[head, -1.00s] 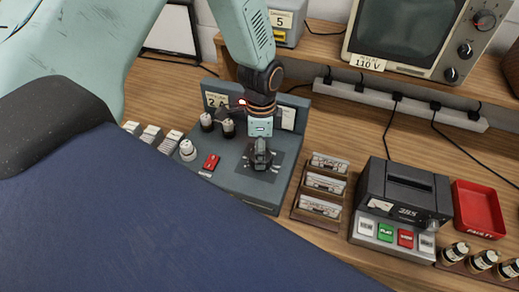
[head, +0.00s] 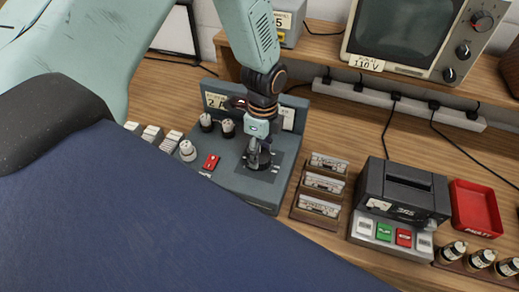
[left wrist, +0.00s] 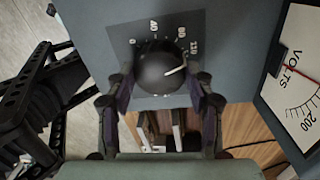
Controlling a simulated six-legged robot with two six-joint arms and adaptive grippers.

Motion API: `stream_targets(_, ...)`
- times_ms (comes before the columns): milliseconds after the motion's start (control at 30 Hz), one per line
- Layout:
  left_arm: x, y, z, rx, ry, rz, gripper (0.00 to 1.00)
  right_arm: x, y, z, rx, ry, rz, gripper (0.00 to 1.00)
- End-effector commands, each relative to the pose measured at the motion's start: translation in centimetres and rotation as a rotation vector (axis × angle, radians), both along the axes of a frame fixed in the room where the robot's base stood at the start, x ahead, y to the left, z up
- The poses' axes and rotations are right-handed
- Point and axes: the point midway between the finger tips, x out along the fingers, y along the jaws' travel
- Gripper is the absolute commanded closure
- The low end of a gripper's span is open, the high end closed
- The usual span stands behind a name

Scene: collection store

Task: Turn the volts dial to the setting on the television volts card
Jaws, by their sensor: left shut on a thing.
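The volts dial is a black round knob (left wrist: 158,62) with a white pointer line. In the left wrist view its line points right and slightly up, a little past the 110 mark (left wrist: 194,47). My left gripper (head: 258,164) is closed around the knob on the grey bench panel (head: 238,182); its fingers (left wrist: 160,88) sit at both sides of it. The television volts card (head: 366,62) reads 110 V, below the screen of the television (head: 400,28). A volts meter (left wrist: 300,80) with a red needle shows at the right of the wrist view. My right gripper is out of view.
A rack of cards (head: 322,186), a dark device with coloured buttons (head: 402,195) and a red tray (head: 476,208) stand to the right. A power strip (head: 400,102) lies behind.

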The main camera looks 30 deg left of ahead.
Motion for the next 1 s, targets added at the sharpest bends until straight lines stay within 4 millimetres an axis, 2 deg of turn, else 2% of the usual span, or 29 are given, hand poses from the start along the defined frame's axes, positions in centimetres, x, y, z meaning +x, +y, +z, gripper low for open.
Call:
stream_targets(267,-0.1,-0.1,-0.1,-0.001,0.001,0.002,0.78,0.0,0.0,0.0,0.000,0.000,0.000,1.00)
stream_targets(300,-0.1,-0.1,-0.1,-0.001,0.002,0.002,0.46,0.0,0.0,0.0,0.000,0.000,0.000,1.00)
stream_targets(567,-0.1,0.0,-0.1,0.000,0.002,0.001,0.24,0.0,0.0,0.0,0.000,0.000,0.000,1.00)
stream_targets(867,0.0,0.0,0.0,0.000,0.001,0.001,0.23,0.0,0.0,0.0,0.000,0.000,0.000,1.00)
stream_targets(1000,0.1,0.0,0.9,-0.001,0.000,0.001,0.23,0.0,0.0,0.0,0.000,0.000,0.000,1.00)
